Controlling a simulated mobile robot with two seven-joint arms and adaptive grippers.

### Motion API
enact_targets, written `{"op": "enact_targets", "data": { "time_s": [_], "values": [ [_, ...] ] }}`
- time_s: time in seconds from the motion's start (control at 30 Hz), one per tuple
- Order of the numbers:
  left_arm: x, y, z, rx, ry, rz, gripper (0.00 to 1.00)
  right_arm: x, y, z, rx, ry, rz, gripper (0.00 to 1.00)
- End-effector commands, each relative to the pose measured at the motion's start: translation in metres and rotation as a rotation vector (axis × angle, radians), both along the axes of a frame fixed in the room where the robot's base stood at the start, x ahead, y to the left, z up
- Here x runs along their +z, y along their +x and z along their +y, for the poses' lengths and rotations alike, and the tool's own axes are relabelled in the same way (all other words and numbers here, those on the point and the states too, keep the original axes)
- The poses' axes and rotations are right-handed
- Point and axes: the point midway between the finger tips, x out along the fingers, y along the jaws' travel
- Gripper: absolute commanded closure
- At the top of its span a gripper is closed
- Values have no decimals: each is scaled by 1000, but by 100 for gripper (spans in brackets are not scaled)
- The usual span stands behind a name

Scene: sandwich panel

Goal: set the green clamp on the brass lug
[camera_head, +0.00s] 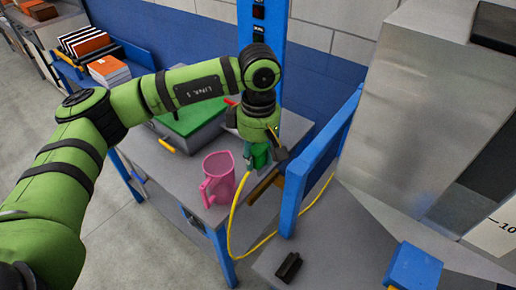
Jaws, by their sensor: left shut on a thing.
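My left gripper (259,140) points down over the table and is shut on the green clamp (257,160). A yellow cable (232,222) runs from the clamp down past the table edge and loops up to the right. A brownish-gold bar (265,186), which may be the brass lug, lies just below and right of the clamp, close to the blue frame. I cannot tell whether the clamp touches it. The gripper hides part of the clamp's top. My right gripper is out of view.
A pink mug (217,180) stands just left of the clamp. A grey case with a green top (190,118) is behind it. A blue post (262,45) rises at the back, and a blue frame (297,190) stands at the right. A large metal cabinet (425,100) fills the far right.

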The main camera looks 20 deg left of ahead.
Motion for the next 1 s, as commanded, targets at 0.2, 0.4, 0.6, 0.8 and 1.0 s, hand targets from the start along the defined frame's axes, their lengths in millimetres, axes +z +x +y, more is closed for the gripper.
{"op": "enact_targets", "data": {
  "time_s": [0.2, 0.4, 0.6, 0.8, 1.0],
  "values": [
    [-19, 0, 0, -1, -1, 0, 99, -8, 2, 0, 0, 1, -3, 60],
    [-35, 0, 0, -1, 0, 0, 99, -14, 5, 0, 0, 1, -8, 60],
    [-51, 0, 0, 0, -1, 0, 99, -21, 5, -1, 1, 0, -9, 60],
    [-70, 0, 0, -1, 0, -1, 99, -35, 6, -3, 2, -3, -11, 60],
    [-84, 0, 0, -1, 0, -1, 99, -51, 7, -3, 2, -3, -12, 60]
  ]
}}
